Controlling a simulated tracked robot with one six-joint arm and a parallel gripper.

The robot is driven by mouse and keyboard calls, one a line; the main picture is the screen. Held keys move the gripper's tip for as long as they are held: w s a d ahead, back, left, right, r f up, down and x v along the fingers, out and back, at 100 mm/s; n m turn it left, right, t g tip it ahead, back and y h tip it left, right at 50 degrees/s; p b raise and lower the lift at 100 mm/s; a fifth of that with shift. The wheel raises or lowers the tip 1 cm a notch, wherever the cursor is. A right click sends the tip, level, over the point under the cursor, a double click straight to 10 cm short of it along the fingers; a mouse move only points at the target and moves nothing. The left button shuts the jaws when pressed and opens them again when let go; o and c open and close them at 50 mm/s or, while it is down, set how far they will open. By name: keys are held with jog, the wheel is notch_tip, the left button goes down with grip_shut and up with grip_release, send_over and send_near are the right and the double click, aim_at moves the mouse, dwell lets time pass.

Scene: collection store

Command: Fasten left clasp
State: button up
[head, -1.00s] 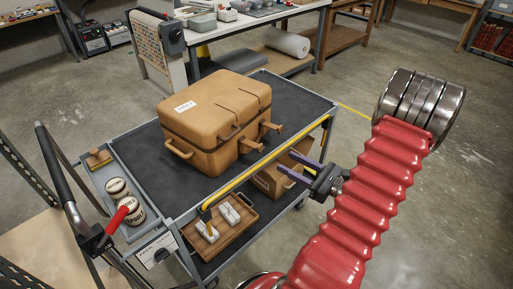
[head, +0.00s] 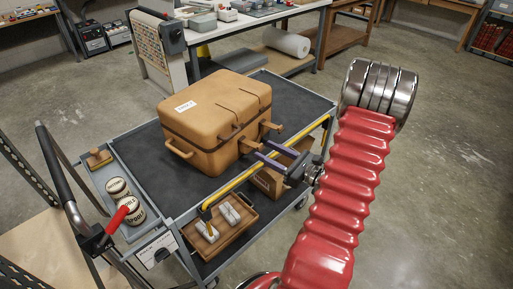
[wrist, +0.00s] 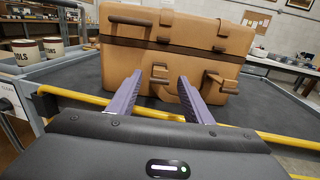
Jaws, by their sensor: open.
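A tan case (head: 205,125) with its lid down stands on the cart's dark top; it also shows in the wrist view (wrist: 185,62). The left clasp (head: 249,147) sticks out from the case's clasp side, below the seam; in the wrist view (wrist: 159,76) it shows between my fingers. The right clasp (head: 270,127) also sticks out, seen right of my fingers in the wrist view (wrist: 223,88). My gripper (head: 261,148) is open and empty, its purple fingers pointing at the case near the left clasp; whether they touch it, I cannot tell.
A yellow rail (head: 235,183) runs along the cart's near edge, under my gripper. A wooden tray (head: 233,229) with white items sits below. Labelled tins (head: 130,208) stand in the grey side tray. Dark cart top (head: 300,100) is clear around the case.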

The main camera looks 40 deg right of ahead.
aim_at(261, 147)
jog(key=shift+w+a, duration=0.25)
jog(key=shift+w, duration=0.95)
jog(key=shift+w+a, duration=0.2)
jog(key=shift+w, duration=0.95)
jog(key=shift+c, duration=0.7)
grip_shut()
jog(key=shift+a, duration=0.25)
jog(key=shift+d+r, duration=0.1)
jog(key=shift+d, duration=0.25)
